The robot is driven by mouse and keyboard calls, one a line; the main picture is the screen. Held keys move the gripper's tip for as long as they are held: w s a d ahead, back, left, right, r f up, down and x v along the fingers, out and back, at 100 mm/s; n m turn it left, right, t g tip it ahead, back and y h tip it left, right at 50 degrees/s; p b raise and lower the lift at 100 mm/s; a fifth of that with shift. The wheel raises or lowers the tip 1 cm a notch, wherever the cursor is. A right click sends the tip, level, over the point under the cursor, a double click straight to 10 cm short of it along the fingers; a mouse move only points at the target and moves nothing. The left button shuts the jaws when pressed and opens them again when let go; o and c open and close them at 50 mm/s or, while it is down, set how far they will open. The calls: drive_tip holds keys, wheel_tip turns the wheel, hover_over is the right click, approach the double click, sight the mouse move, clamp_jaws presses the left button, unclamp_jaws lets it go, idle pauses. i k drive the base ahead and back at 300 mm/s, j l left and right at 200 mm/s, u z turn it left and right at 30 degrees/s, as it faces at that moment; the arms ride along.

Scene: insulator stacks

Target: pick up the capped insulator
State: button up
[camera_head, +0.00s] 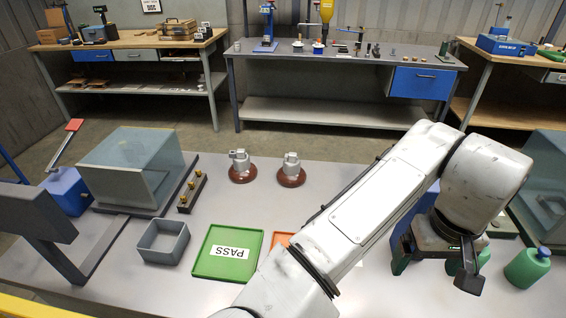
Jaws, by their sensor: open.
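Two brown disc insulators with grey metal caps stand upright side by side on the grey table: the left capped insulator (242,173) and the right capped insulator (291,176). Their cap tops differ a little in shape. My gripper (440,265) hangs at the right side of the table, well to the right of both insulators and apart from them. It is open, with one dark finger in clear view. My arm crosses the middle of the table and hides part of it.
A green PASS tray (228,268), a grey bin (160,252), a terminal strip (192,191) and a clear-sided box (130,165) are at left. An orange tray (281,239) is partly hidden. Table around the insulators is clear.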

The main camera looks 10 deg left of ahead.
sight(242, 172)
drive_tip(key=i+j, duration=0.3)
drive_tip(key=j, duration=0.15)
drive_tip(key=i+j, duration=0.25)
drive_tip(key=j, duration=0.15)
drive_tip(key=i+j, duration=0.3)
drive_tip(key=j, duration=0.15)
drive_tip(key=i+j, duration=0.55)
drive_tip(key=j, duration=0.3)
